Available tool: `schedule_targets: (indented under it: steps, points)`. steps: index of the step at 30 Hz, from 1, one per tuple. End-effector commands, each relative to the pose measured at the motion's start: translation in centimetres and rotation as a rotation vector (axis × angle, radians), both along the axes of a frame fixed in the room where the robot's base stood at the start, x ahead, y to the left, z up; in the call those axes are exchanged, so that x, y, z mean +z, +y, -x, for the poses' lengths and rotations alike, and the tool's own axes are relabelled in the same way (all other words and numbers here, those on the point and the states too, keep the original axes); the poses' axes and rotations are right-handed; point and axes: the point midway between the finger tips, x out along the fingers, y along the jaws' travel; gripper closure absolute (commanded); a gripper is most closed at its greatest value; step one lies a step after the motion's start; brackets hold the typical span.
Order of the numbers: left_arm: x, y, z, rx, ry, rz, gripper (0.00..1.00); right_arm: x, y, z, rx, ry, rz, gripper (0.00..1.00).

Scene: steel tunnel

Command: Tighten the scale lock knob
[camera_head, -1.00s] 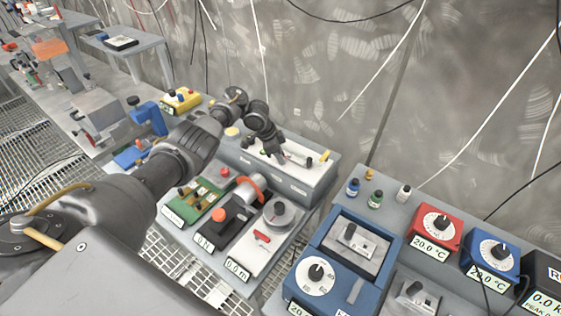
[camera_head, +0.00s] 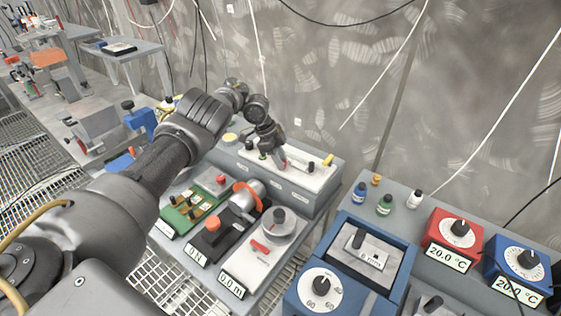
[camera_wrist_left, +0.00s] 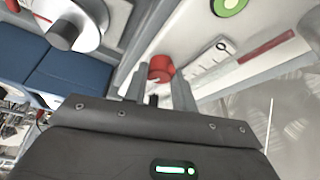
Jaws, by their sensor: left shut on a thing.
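A long grey box with a white top panel (camera_head: 312,180) stands against the wall. My left gripper (camera_head: 278,158) reaches down onto this panel from the left. In the left wrist view a red knob (camera_wrist_left: 160,67) sits at the tips of my left gripper (camera_wrist_left: 162,82), with one finger on either side. The fingers are shut on the knob, which I take to be the scale lock knob. Beside it are a marked white scale (camera_wrist_left: 215,52) and a red bar (camera_wrist_left: 265,47). In the head view the gripper largely hides the knob. My right gripper is not in view.
In front of the box are a white unit with a grey dial (camera_head: 278,222), a black unit with a red button (camera_head: 212,222) and a green board (camera_head: 187,211). A blue unit (camera_head: 312,268) stands to the right. The wall (camera_head: 330,85) is close behind.

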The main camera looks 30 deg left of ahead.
Motion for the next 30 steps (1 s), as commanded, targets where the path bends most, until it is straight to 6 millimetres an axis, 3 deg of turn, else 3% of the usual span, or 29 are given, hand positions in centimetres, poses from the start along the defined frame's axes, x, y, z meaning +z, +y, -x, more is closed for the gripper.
schedule_targets:
  steps: [7,8,12,23,30]
  points:
    - [0.1,0.0,0.0,0.002,-0.002,0.001,0.96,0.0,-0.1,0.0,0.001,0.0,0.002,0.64]
    - [0.1,0.0,0.0,0.002,-0.002,0.001,0.71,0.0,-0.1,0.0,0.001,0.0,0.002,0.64]
    - [0.1,0.0,0.0,0.001,-0.001,0.001,0.53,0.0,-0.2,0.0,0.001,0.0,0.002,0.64]
    - [0.6,0.1,0.0,0.001,-0.001,0.002,0.52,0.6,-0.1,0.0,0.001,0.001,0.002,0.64]
    - [4.4,1.4,0.3,0.004,-0.001,0.003,0.52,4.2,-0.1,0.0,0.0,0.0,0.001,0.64]
